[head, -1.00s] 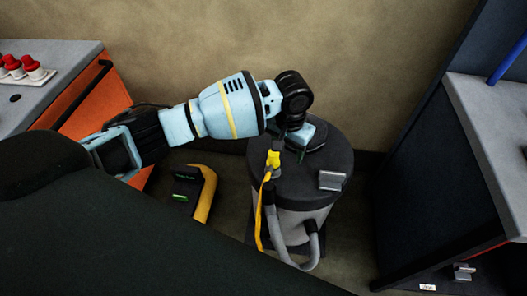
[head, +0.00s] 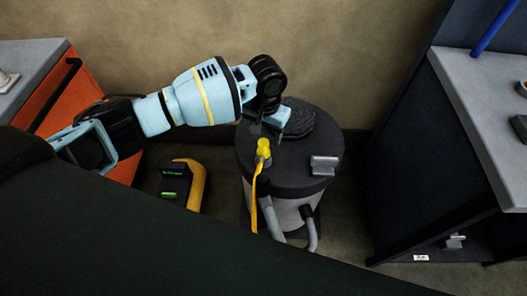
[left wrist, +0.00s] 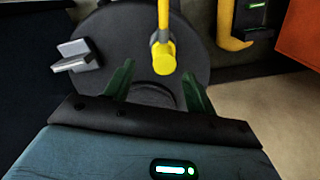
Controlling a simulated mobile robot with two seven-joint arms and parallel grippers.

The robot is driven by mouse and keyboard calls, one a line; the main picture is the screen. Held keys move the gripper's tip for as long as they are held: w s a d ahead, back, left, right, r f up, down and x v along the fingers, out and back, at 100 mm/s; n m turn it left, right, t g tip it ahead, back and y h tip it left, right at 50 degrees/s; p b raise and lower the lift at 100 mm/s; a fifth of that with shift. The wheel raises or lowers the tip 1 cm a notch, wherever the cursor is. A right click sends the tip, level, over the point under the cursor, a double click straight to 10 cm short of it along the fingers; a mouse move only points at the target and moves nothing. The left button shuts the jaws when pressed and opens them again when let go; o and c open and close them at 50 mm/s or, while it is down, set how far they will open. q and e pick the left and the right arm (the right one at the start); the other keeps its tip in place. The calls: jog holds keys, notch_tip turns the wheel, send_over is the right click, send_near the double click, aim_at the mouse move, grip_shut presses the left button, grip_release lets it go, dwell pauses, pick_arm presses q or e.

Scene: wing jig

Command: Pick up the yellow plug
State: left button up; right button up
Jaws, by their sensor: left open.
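The yellow plug (head: 263,149) stands at the left part of the dark round lid of a canister (head: 300,185), with a yellow cable hanging down the canister's side. In the left wrist view the plug (left wrist: 163,57) is ahead of the fingertips, roughly between their lines. My left gripper (head: 278,134) is just behind and to the right of the plug in the head view. In the left wrist view my left gripper (left wrist: 157,82) has its two green fingers apart with nothing between them. My right gripper is not in view.
A grey metal latch (head: 324,165) sits on the lid's right side. A yellow and black device (head: 185,184) stands on the floor left of the canister. An orange cabinet (head: 60,105) is at left, and a grey-topped dark bench (head: 480,130) is at right.

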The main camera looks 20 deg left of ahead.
aim_at(263, 142)
pick_arm(q)
jog(key=shift+a+f+b, duration=0.2)
jog(key=shift+f, duration=1.1)
jog(key=shift+a+f+b, duration=0.15)
jog(key=shift+f, duration=1.1)
jog(key=shift+c, duration=0.4)
jog(key=c, duration=0.9)
